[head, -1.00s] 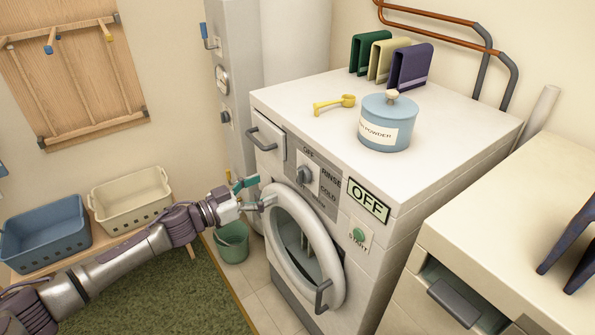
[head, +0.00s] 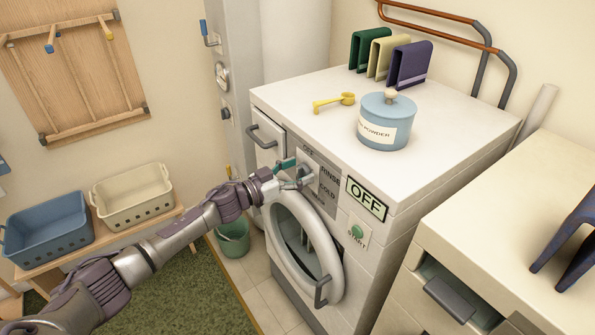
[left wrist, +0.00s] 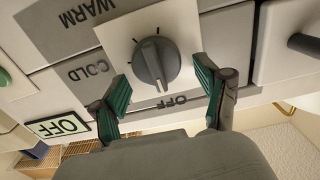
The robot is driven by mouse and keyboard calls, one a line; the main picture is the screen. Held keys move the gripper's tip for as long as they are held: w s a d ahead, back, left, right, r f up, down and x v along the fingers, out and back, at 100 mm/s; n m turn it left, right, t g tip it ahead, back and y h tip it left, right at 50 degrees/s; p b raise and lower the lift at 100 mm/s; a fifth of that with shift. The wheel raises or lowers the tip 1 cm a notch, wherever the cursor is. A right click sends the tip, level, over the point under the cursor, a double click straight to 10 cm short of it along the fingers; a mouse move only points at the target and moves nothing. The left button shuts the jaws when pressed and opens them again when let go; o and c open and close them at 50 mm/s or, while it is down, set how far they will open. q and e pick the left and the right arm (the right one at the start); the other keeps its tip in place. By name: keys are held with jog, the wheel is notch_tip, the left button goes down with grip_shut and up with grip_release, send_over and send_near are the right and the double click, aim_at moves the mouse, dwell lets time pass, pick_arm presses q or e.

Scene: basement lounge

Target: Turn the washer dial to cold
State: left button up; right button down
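The washer (head: 410,217) is a white front-loader with its round door shut. Its grey dial (head: 306,173) sits on a white plate on the front panel, partly covered by my gripper. In the left wrist view the dial (left wrist: 153,62) shows clearly, upside down, its pointer end towards OFF. Labels WARM, COLD (left wrist: 88,72) and OFF (left wrist: 170,102) surround it. The display (head: 367,199) reads OFF. My left gripper (head: 294,174) is open at the dial; in the wrist view its green-padded fingers (left wrist: 164,88) stand either side of the knob, apart from it. My right gripper is out of view.
A blue powder tub (head: 387,122), yellow scoop (head: 334,103) and folded cloths (head: 408,65) are on the washer top. The door handle (head: 322,290) sticks out below. A grey drawer handle (left wrist: 305,45) is beside the dial. A start button (head: 357,231) is right of it.

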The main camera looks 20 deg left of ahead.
pick_arm(q)
jog(key=c, duration=0.9)
jog(key=shift+c, duration=0.2)
jog(key=shift+m, duration=0.4)
jog(key=m, duration=0.2)
jog(key=shift+s+d+m, duration=0.1)
jog(key=shift+d+m, duration=0.05)
jog(key=shift+m, duration=0.25)
jog(key=m, duration=0.1)
jog(key=m+b, duration=0.1)
jog(key=m, duration=0.1)
jog(key=shift+s+d+f+m, duration=0.15)
jog(key=shift+f+m, duration=0.05)
jog(key=shift+m, duration=0.1)
jog(key=m, duration=0.2)
jog(key=shift+d+f+m+b, duration=0.1)
jog(key=shift+f+m+b, duration=0.05)
jog(key=shift+m+b, duration=0.2)
jog(key=m, duration=0.2)
jog(key=m+b, duration=0.1)
jog(key=shift+s+d+f+m, duration=0.1)
jog(key=shift+f+m, duration=0.1)
jog(key=shift+m, duration=0.15)
jog(key=m+b, duration=0.1)
jog(key=m, duration=0.1)
jog(key=m+b, duration=0.1)
jog(key=m, duration=0.1)
jog(key=m+b, duration=0.1)
jog(key=m, duration=0.1)
jog(key=shift+f, duration=0.25)
